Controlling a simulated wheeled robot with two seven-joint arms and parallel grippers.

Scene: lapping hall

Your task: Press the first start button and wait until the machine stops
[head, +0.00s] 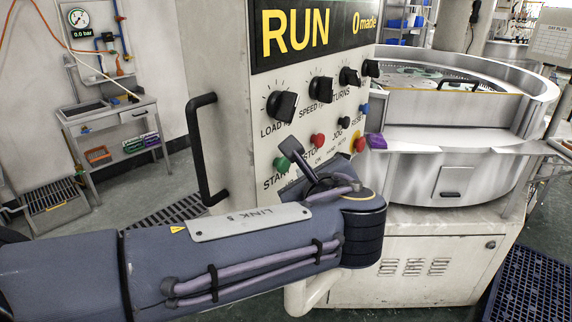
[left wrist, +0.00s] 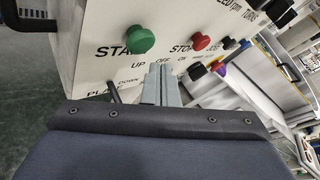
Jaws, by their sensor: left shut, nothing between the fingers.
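The green start button (head: 282,163) sits low on the white control panel (head: 262,127), above the label START. It also shows in the left wrist view (left wrist: 139,40). The display (head: 310,32) on top reads RUN and 0 made. My left gripper (head: 291,147) is in front of the panel, by the start button. In the left wrist view its grey fingers (left wrist: 160,72) are together and empty, just below and right of the button. A gap or contact with the panel cannot be told. The round machine (head: 460,100) stands at the right. My right gripper is not in view.
A red stop button (head: 318,140) is right of the start button. Black knobs (head: 282,104) line the panel above, with yellow (head: 358,143) and blue (head: 363,108) buttons at right. A black handle (head: 199,150) juts from the cabinet's left side. A small bench (head: 108,118) stands further left.

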